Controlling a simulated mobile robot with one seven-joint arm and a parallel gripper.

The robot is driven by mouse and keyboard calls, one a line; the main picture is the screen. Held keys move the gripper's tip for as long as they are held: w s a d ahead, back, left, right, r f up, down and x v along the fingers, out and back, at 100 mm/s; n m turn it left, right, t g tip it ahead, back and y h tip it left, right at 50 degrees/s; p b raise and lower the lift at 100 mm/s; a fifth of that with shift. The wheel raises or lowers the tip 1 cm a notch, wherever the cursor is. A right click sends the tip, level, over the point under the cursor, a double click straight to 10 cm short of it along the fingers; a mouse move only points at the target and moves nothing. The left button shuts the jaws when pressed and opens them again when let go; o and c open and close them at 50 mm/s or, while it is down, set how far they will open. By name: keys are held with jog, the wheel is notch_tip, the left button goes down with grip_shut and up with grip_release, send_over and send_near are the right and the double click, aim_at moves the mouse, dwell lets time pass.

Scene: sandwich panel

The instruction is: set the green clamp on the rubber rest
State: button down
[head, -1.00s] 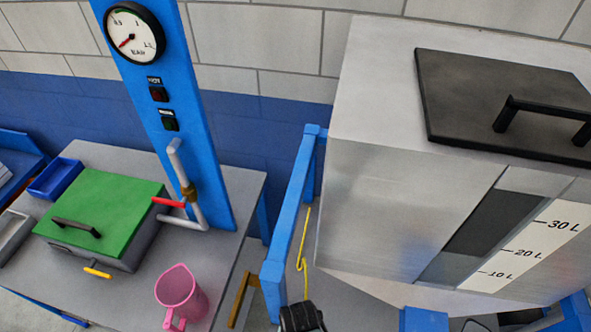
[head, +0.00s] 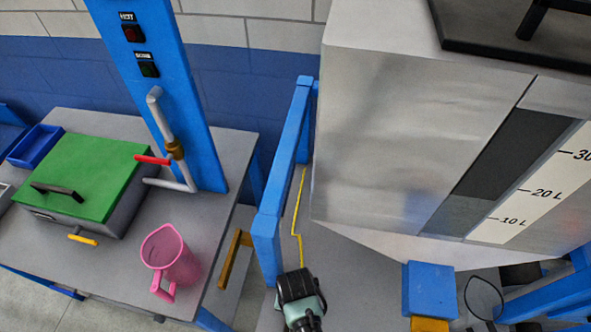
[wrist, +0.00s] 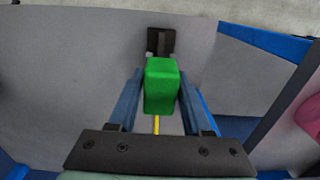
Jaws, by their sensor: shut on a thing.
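The green clamp (wrist: 161,82) shows as a green block in the wrist view. My gripper (wrist: 160,98) is shut on it, with one blue-grey finger along each side. A dark, flat pad (wrist: 161,36), which looks like the rubber rest, lies on the grey surface just beyond the clamp. The clamp covers part of the view toward it, and I cannot tell the height between them. In the head view the dark end of my arm (head: 298,287) shows at the bottom, and it hides the fingers and the clamp.
A blue post frame (head: 268,225) and a large metal tank (head: 400,130) stand close to my arm. A pink jug (head: 172,258) and a green-lidded box (head: 90,180) are on the left table. A yellow line (head: 298,205) runs along the grey surface.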

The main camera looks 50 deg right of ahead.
jog(key=shift+f+b, duration=1.35)
jog(key=shift+f, duration=0.9)
jog(key=shift+f+b, duration=0.4)
jog(key=shift+f, duration=0.15)
jog(key=shift+c, duration=1.3)
grip_release()
notch_tip(320, 180, up, 13)
jog(key=shift+p, duration=0.35)
jog(key=shift+s, duration=0.1)
